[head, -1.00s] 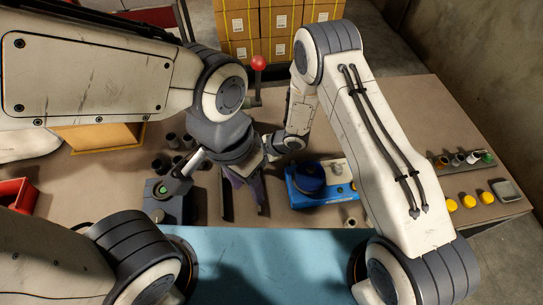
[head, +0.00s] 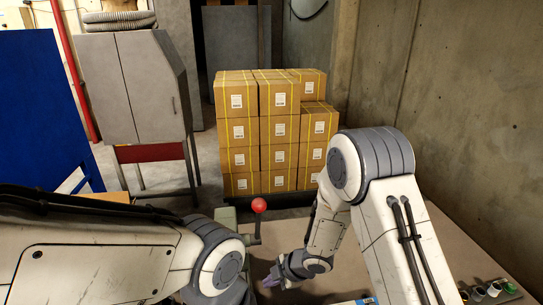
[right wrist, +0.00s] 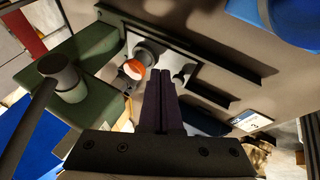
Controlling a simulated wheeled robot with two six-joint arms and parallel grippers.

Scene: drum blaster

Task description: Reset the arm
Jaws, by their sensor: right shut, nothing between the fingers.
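My right gripper (head: 274,276) is low in the head view, at the end of my folded right arm. Its dark purple fingers are together in the right wrist view (right wrist: 159,95), with nothing between them. My left arm crosses the lower left of the head view, and its gripper is out of frame. A lever with a red ball (head: 259,205) stands beyond the right gripper, apart from it. A green machine body (right wrist: 85,85) with a dark round post is left of the fingers in the right wrist view.
Stacked cardboard boxes (head: 270,130) stand behind the table (head: 455,240). A grey cabinet (head: 135,90) and a blue panel (head: 35,110) are at left, a concrete wall (head: 450,110) at right. Small jars (head: 494,289) sit at the table's right. An orange-topped round part (right wrist: 133,69) lies beyond the fingers.

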